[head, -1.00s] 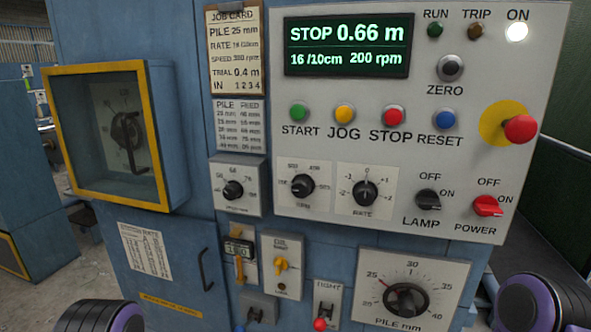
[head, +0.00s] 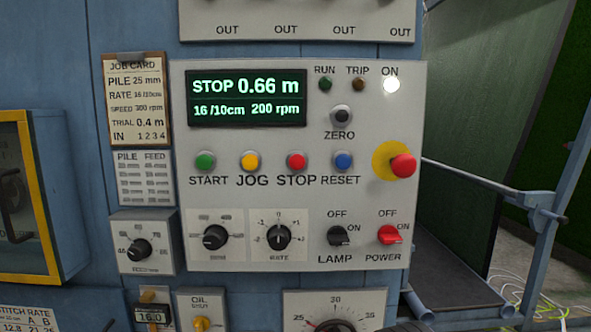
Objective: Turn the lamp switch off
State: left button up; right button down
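The lamp switch (head: 338,236) is a small black rotary knob at the lower right of the grey control panel (head: 300,185). OFF is printed above it, ON to its upper right and LAMP below. Its handle appears turned sideways toward ON, much like the red power switch (head: 389,235) beside it, though the exact angle is hard to read. Neither of my grippers is in view, and nothing touches the lamp switch.
A red emergency button (head: 403,166) on a yellow disc sticks out above the power switch. The rate knob (head: 278,237) is left of the lamp switch. A yellow-framed box (head: 48,200) juts out at far left. The space before the panel looks clear.

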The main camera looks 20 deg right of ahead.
aim_at(337, 235)
jog(key=u, duration=1.45)
jog(key=k, duration=1.25)
jog(key=z, duration=1.95)
